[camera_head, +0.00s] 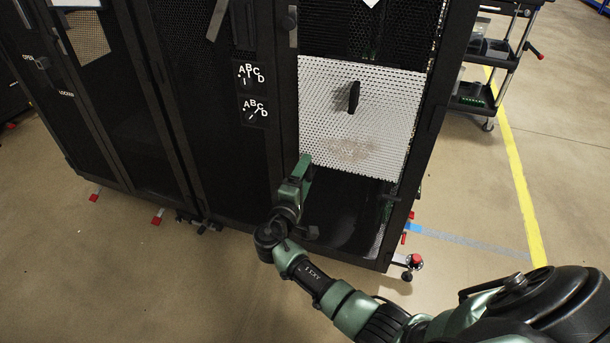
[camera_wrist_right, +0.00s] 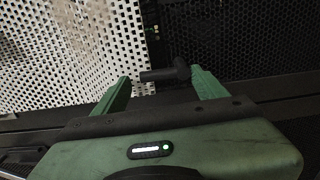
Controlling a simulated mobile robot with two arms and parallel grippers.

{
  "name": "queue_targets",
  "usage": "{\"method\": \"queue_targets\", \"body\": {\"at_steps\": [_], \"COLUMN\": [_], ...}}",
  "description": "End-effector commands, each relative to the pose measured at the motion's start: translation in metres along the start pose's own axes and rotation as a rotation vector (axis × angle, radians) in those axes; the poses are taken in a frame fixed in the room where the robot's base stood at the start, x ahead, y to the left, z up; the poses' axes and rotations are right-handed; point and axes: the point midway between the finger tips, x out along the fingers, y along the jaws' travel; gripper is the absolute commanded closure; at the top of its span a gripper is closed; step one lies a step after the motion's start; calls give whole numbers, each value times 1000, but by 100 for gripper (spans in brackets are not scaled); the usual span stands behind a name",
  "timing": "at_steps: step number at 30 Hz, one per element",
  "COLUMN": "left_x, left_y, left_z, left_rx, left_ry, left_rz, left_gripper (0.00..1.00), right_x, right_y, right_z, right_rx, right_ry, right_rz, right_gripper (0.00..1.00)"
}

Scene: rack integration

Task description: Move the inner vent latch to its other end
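My right gripper (camera_head: 302,165) is at the lower left of the open rack bay, by the bottom left corner of the white perforated panel (camera_head: 388,125). In the right wrist view my right gripper (camera_wrist_right: 160,76) has its two green fingers wide apart. A black L-shaped handle (camera_wrist_right: 181,70) appears between them, nearer the right finger; I cannot tell whether they touch. The panel (camera_wrist_right: 90,50) fills the left of that view. In the head view a black upright handle (camera_head: 353,97) stands on the panel. I cannot tell which handle is the inner vent latch. My left gripper is not in view.
A black mesh door with two ABCD dials (camera_head: 253,93) is left of the bay. Farther left is a slider (camera_head: 42,63) marked OPEN and LOCKED. A cart (camera_head: 487,85) stands behind right. The floor (camera_head: 480,205) at right is clear.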

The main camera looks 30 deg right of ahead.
Motion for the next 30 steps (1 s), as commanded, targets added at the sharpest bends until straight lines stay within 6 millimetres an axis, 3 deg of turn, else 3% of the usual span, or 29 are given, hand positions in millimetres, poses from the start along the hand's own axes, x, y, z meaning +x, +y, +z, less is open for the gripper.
{"method": "queue_targets", "body": {"at_steps": [8,16,21,30], "left_x": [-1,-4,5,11], "left_y": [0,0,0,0], "left_z": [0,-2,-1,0], "left_rx": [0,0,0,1], "left_ry": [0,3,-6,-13], "left_rz": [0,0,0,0], "left_gripper": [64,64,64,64], "right_x": [-7,-50,-72,-79], "right_y": [-2,-1,-1,-1], "right_z": [-1,0,0,0], "right_rx": [0,0,0,0], "right_ry": [4,3,1,1], "right_rz": [-5,-5,-3,-2], "right_gripper": [28,28,28,28]}}
